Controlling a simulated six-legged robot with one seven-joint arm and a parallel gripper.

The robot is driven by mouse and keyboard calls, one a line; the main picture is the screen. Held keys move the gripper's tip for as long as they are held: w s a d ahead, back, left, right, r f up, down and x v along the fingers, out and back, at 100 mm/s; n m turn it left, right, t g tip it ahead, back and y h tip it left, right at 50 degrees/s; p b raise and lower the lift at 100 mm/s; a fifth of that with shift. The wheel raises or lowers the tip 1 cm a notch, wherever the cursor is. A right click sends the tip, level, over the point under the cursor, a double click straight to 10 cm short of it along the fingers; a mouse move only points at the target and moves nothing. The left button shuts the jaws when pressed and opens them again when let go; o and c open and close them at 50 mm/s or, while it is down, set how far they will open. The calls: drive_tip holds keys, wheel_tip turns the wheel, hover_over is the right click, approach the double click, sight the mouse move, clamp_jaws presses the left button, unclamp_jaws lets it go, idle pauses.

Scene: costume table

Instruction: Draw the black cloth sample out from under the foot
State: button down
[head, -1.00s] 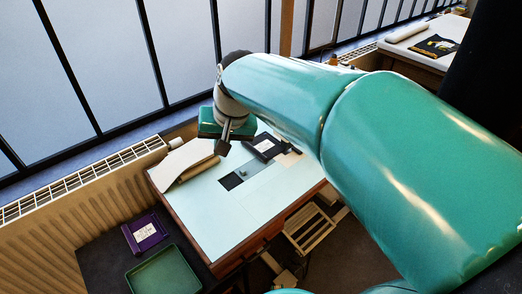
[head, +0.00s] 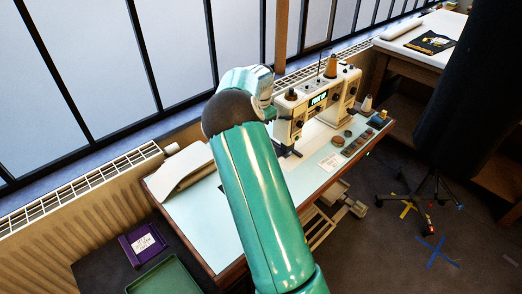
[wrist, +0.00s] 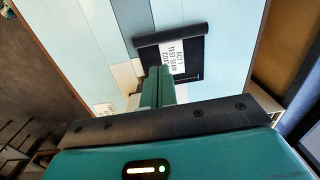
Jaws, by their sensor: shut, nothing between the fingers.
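In the wrist view a black cloth sample (wrist: 203,62) with a white label reading something like "ACT 1 TEST SEAM" lies on the pale table top, with a dark rolled or folded edge on its far side. My gripper (wrist: 160,72) is shut and empty, its teal fingers overlapping the cloth's near part in the picture; I cannot tell whether they touch it. In the head view the cream sewing machine (head: 289,117) stands on the table. Its foot is small and partly hidden at the lower left of the machine. My arm hides the gripper and cloth there.
A roll of pale material (head: 184,167) lies at the table's left end. A purple box (head: 142,241) and a green tray (head: 166,277) are on a dark surface at front left. A radiator (head: 87,215) runs behind.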

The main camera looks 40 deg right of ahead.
drive_tip(key=f, duration=0.4)
drive_tip(key=d+f, duration=0.1)
drive_tip(key=f, duration=0.3)
drive_tip(key=w+f, duration=0.1)
drive_tip(key=f, duration=0.3)
drive_tip(key=shift+d+f, duration=0.15)
drive_tip(key=shift+f, duration=0.2)
drive_tip(key=a, duration=0.4)
drive_tip(key=s+a, duration=0.1)
drive_tip(key=a, duration=0.2)
drive_tip(key=shift+a, duration=0.1)
